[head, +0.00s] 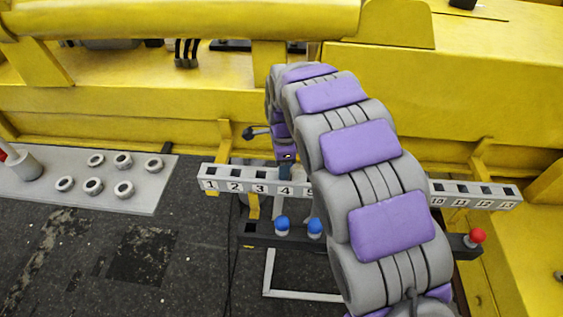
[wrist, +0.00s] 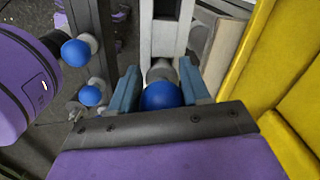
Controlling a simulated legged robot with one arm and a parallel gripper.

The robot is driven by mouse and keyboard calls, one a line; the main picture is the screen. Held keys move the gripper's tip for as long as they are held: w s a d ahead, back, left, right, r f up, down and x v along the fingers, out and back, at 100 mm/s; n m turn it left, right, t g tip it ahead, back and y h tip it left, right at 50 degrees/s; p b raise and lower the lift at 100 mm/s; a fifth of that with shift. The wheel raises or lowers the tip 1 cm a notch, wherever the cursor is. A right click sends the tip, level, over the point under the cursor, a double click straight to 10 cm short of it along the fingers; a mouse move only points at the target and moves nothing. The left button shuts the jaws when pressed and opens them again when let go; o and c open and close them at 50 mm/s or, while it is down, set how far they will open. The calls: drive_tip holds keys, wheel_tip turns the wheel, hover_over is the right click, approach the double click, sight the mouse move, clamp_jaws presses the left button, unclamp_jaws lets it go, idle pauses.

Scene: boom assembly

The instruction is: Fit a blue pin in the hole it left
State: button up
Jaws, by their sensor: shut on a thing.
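My gripper (wrist: 160,72) is shut on a blue pin (wrist: 161,97), with its round blue head between the two fingers and a grey collar beyond it. In the head view my gripper (head: 286,170) is at the white numbered rail (head: 222,186), near number 4, and the held pin is hidden. The rail also shows behind the pin in the wrist view (wrist: 166,38). I cannot tell whether the pin's tip is in a hole. My arm hides the rail's middle. Two other blue pins, one left (head: 282,225) and one right (head: 315,227), stand upright on the lower black rail (head: 262,237).
A red pin (head: 476,238) stands at the black rail's right end. A grey plate (head: 105,196) with several rings lies on the left. Yellow beams (head: 480,80) close off the back and right. The dark floor (head: 140,255) at front left is clear.

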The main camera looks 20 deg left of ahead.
drive_tip(key=shift+f, duration=1.05)
drive_tip(key=shift+f, duration=0.1)
drive_tip(key=o, duration=1.4)
wheel_tip(320, 180, up, 17)
drive_tip(key=shift+w+d, duration=0.15)
drive_tip(key=shift+d, duration=0.05)
drive_tip(key=shift+d, duration=0.1)
